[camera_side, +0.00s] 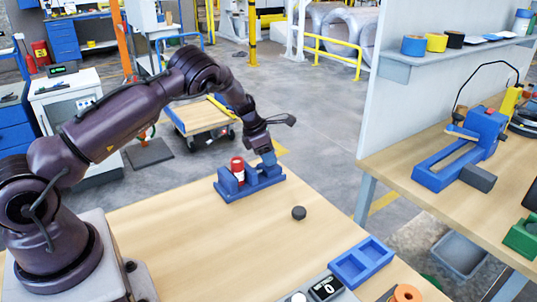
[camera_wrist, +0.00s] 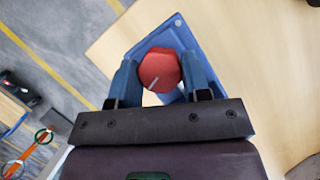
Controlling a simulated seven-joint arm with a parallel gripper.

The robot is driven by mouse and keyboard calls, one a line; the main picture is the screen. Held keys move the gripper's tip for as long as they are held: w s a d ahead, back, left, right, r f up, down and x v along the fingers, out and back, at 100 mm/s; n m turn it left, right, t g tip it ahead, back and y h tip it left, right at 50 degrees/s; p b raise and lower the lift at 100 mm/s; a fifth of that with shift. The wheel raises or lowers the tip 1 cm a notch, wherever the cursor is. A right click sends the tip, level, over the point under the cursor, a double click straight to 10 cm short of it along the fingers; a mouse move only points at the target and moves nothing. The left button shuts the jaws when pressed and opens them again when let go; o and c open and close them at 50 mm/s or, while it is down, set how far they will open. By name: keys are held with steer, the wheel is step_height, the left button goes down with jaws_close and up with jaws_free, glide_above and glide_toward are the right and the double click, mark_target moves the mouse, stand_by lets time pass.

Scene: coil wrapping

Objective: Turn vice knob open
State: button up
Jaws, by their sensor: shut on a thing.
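The blue vice (camera_side: 228,192) stands at the back of the wooden table. A red-topped cylinder (camera_side: 237,166) with a pale band stands upright in it. My gripper (camera_side: 268,160) points down onto the right end of the vice. In the wrist view its two blue fingers (camera_wrist: 163,82) sit on either side of the red knob (camera_wrist: 160,68), which has a white mark line, and are shut on it. The knob's far side shows past the fingers. In the side view the knob is hidden by my gripper. Part of the vice (camera_wrist: 183,35) shows behind the knob.
A small dark puck (camera_side: 298,213) lies in front of the vice. A blue two-compartment tray (camera_side: 361,262), a display box (camera_side: 326,287) and an orange ring (camera_side: 406,293) are at the front right. The table between is clear. A second bench stands to the right.

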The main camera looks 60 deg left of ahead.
steer(key=n+y, duration=0.1)
steer(key=n, duration=0.2)
steer(key=shift+n, duration=0.4)
steer(key=n+y, duration=0.2)
steer(key=n, duration=0.2)
steer(key=shift+d, duration=0.15)
steer(key=n+y, duration=0.1)
steer(key=n, duration=0.4)
steer(key=shift+g+y, duration=0.3)
steer(key=shift+y, duration=0.1)
steer(key=n+g+y, duration=0.1)
steer(key=n, duration=0.5)
steer(key=n+g, duration=0.1)
steer(key=n, duration=0.1)
steer(key=shift+w+g+y, duration=0.1)
steer(key=shift+g+y, duration=0.2)
steer(key=shift+y, duration=0.1)
steer(key=n, duration=0.2)
steer(key=n+g, duration=0.1)
steer(key=n, duration=0.1)
steer(key=shift+n+g, duration=0.3)
steer(key=n+g, duration=0.1)
steer(key=n, duration=0.2)
steer(key=shift+w+n+h, duration=0.1)
steer(key=shift+n+h, duration=0.2)
steer(key=shift+n, duration=0.1)
steer(key=shift+n+g+h, duration=0.3)
steer(key=shift+n+g, duration=0.4)
steer(key=shift+n, duration=1)
